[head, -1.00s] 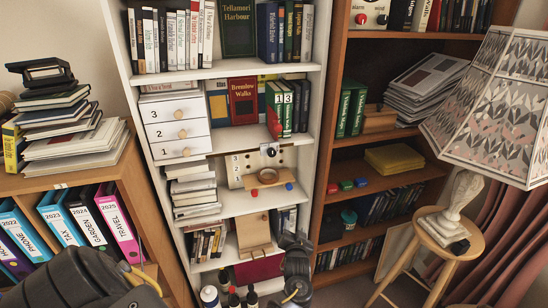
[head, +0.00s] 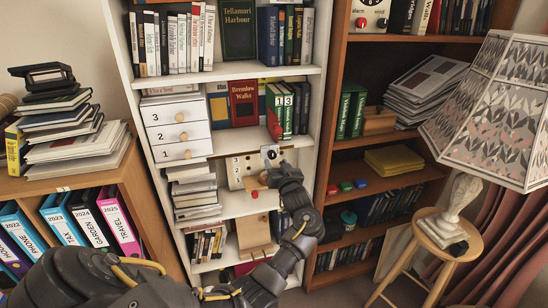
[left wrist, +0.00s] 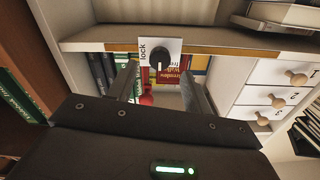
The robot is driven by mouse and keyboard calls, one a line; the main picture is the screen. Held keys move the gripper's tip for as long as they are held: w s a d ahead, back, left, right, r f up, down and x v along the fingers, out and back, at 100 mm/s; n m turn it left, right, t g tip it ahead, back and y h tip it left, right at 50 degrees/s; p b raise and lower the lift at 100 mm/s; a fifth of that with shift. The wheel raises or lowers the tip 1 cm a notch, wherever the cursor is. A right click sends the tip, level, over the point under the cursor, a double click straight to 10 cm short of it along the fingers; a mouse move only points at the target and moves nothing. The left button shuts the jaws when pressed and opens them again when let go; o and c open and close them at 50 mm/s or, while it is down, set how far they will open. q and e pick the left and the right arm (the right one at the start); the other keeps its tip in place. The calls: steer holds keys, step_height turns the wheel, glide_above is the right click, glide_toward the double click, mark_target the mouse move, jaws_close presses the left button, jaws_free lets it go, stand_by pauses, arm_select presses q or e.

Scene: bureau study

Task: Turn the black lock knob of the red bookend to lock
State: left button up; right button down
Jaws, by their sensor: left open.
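The black lock knob (head: 271,153) sits on a small white plate at the shelf front, below the red bookend (head: 273,123). In the left wrist view the knob (left wrist: 160,57) stands out from its white plate (left wrist: 174,46). The word "lock" is printed left of the knob there, and the knob's grip looks roughly upright in the picture, not turned toward the word. My left gripper (head: 281,172) is just below and in front of the plate. In the wrist view its open fingers (left wrist: 161,84) are either side of the knob's line, with nothing between them; contact cannot be told.
White drawers (head: 180,133) stand left of the knob on the same shelf. Green numbered books (head: 295,108) stand beside the bookend. The white upright (head: 319,130) bounds the right side.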

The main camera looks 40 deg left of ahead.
mark_target(273, 157)
arm_select(q)
steer(key=shift+p+x, duration=0.3)
steer(key=shift+x, duration=1.8)
steer(key=c, duration=1)
